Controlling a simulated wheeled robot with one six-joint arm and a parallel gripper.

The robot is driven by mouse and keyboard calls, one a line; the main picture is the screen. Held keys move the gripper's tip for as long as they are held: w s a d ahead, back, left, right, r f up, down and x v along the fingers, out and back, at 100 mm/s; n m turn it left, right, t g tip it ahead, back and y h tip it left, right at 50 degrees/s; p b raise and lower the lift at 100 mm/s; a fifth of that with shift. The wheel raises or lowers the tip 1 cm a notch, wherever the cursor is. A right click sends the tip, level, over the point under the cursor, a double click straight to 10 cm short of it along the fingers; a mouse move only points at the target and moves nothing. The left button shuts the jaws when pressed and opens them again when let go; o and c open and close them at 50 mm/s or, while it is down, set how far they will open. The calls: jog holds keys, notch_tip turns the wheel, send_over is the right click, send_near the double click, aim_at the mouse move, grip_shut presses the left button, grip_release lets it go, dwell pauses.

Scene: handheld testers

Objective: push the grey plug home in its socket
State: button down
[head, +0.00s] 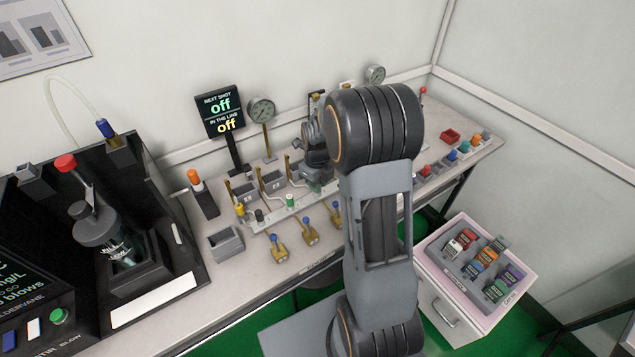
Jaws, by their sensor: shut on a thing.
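My gripper (316,184) is in the head view, pointing down over the back part of the bench, at the right end of a row of small grey fixtures. It is shut on a grey piece that I take to be the grey plug, mostly hidden by the jaws and my wrist. I cannot see how deep it sits or the socket under it. A pale strip (276,222) in front carries small coloured pieces: a yellow one (240,209), a dark grey one (259,215) and a green-and-white one (290,201).
Brass valves with blue knobs (310,232) line the front edge. A grey open box (226,242) and an orange-topped tester (200,195) stand left. Behind are a gauge (262,110) and an "off" display (220,111). A drawer cabinet (470,310) stands right. My arm hides the bench's middle.

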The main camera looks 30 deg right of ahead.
jog(key=shift+f, duration=0.2)
jog(key=c, duration=0.9)
grip_release()
jog(key=shift+r, duration=0.1)
notch_tip(320, 180, up, 14)
jog(key=shift+f+p, duration=0.1)
jog(key=shift+p, duration=0.45)
